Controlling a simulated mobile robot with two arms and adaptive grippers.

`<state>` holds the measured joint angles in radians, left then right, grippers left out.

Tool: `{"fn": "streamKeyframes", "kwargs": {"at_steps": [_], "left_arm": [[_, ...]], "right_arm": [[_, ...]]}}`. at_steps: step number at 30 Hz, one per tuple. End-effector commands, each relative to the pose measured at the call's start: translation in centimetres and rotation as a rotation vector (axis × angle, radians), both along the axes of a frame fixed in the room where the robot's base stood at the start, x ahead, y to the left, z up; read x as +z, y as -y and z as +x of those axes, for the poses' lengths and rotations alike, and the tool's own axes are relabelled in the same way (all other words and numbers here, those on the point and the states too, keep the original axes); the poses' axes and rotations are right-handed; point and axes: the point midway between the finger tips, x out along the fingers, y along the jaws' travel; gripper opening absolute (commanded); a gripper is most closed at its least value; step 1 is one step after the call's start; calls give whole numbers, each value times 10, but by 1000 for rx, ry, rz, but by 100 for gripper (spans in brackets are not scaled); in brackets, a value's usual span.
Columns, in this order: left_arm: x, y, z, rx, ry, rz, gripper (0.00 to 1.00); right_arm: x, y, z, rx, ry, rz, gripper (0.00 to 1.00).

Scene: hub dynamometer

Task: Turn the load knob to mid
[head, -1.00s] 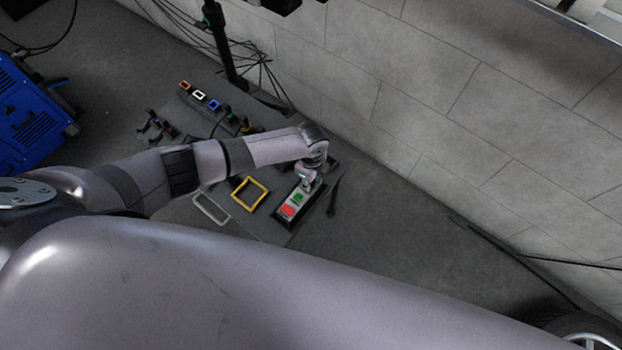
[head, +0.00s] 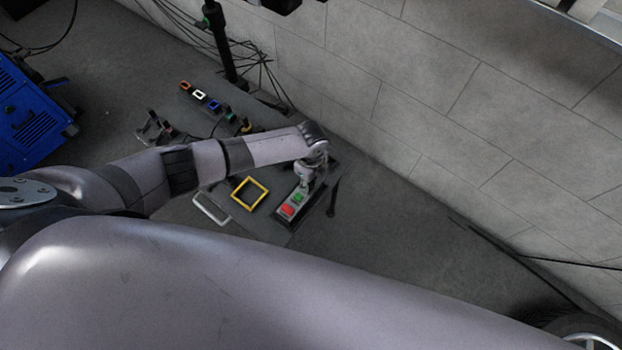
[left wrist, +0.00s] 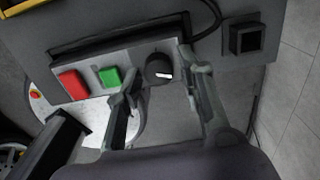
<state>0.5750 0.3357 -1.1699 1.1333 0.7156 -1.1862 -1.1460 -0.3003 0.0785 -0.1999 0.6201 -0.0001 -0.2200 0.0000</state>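The load knob (left wrist: 159,67) is black with a white pointer mark and sits on a grey control box (left wrist: 130,66), to the right of a red button (left wrist: 72,85) and a green button (left wrist: 109,76) in the left wrist view. My left gripper (left wrist: 160,83) is open, one finger on each side of the knob. A gap shows between the fingers and the knob. In the head view my left gripper (head: 308,183) is over the far end of the box (head: 287,218) and hides the knob. My right gripper is not in view.
A yellow frame (head: 249,193) and a pale metal handle (head: 211,210) are left of the box. Several small coloured-framed parts, including a blue one (head: 214,105), are farther back. A tiled wall (head: 430,100) rises on the right.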

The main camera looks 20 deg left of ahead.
Motion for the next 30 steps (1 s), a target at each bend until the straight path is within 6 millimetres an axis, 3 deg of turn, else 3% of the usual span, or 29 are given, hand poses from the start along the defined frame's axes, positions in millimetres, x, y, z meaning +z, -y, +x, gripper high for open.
{"fn": "streamKeyframes", "kwargs": {"at_steps": [14, 20, 30], "left_arm": [[4, 0, 0, 0, -1, 0, 44], [32, -1, 0, -2, 2, -1, 44], [100, 0, 0, -1, 2, -1, 44]], "right_arm": [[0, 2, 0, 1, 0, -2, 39], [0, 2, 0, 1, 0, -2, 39], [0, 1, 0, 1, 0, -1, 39]]}}
